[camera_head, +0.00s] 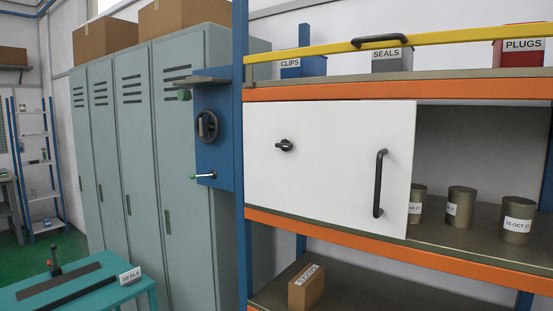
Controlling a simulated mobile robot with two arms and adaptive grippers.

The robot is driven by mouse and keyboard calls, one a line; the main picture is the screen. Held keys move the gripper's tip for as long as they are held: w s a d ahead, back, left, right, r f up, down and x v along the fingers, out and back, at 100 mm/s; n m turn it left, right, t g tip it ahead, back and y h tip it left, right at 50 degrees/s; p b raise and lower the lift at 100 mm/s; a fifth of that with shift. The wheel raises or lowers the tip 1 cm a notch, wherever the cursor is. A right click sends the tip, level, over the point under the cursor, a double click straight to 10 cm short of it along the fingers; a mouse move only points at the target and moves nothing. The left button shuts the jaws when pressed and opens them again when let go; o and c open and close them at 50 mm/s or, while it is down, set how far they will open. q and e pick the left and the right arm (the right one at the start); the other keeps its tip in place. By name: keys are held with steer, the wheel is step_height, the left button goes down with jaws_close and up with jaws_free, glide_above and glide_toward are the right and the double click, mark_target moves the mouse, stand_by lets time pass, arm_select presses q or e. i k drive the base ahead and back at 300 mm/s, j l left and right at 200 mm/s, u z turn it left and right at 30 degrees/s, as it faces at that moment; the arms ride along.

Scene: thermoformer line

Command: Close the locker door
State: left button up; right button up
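Tall grey-green lockers (144,165) stand in a row at the left, with vent slots and dark recessed handles. Their visible doors look flush with the front. A white door panel (330,165) covers the left part of a shelf bay at the centre. It has a black knob (285,145) and a black upright bar handle (379,183). The right part of that bay is uncovered. I cannot tell whether the panel slides or swings. Neither of my grippers is in view.
Labelled cans (460,207) stand in the uncovered bay. A yellow bar (450,38) with a black handle crosses the upper shelf, before labelled bins. A blue post (241,160) carries a blue box with a wheel and lever. A teal table (100,284) is at lower left.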

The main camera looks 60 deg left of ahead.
mark_target(348, 164)
steer(key=u, duration=1.6)
